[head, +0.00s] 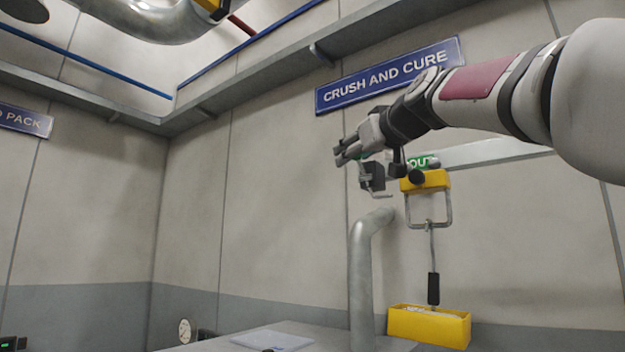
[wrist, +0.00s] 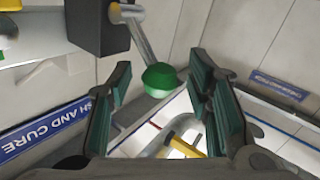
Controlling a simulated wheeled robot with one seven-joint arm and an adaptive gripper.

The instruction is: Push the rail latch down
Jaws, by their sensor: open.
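The rail latch shows in the wrist view as a dark block (wrist: 98,25) with a grey metal lever (wrist: 140,38) ending in a green knob (wrist: 159,79). In the head view its dark block (head: 373,176) hangs at the left end of the rail, just below my gripper (head: 346,152). My gripper also shows in the wrist view (wrist: 161,98). Its two fingers are apart, with the green knob between them in the picture and a visible gap on each side. I cannot tell how far the knob is in depth. My gripper holds nothing. In the head view the knob is mostly hidden by my fingers.
A pale rail (head: 490,153) runs along the wall beneath the CRUSH AND CURE sign (head: 390,75). A yellow carriage (head: 426,181) hangs from it, with a green OUT label beside it. Below are a yellow bin (head: 430,326), a grey pipe (head: 361,280) and a table (head: 220,343).

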